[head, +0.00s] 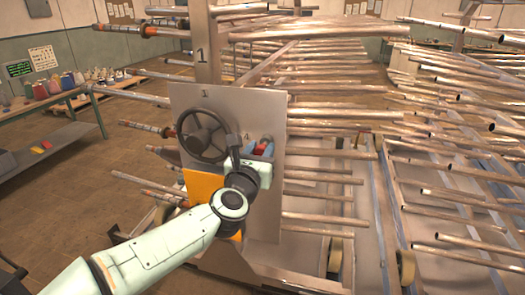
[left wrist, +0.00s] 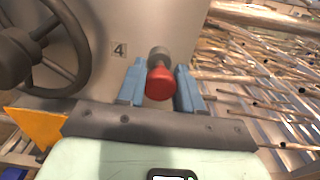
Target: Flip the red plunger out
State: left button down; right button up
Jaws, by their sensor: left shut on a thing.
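The red plunger (head: 265,145) sticks out of the grey metal panel (head: 265,200), to the right of the black handwheel. In the left wrist view the plunger (left wrist: 160,84) shows a round red head on a short grey stem, below and right of a label "4". My left gripper (head: 261,150) is at the plunger, its blue fingers on either side of the red head. In the left wrist view the gripper (left wrist: 160,75) is shut on the plunger. The far end of the stem meets the panel. My right gripper is not in view.
The dark handwheel (head: 205,135) sits close left of my gripper. An orange part (head: 203,185) is below it. Racks of long metal pipes (head: 450,130) stick out right of and behind the panel. A side table (head: 45,95) stands at the far left; floor lies between.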

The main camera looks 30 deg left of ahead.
pick_arm(q)
jog(key=shift+s+d+f, duration=0.1)
jog(key=shift+s+d, duration=0.05)
jog(key=shift+s, duration=0.4)
jog(key=c, duration=0.8)
grip_release()
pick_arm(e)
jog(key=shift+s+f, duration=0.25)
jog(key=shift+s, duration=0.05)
pick_arm(q)
jog(key=b+v, duration=0.1)
jog(key=v, duration=1.2)
jog(key=shift+s, duration=0.25)
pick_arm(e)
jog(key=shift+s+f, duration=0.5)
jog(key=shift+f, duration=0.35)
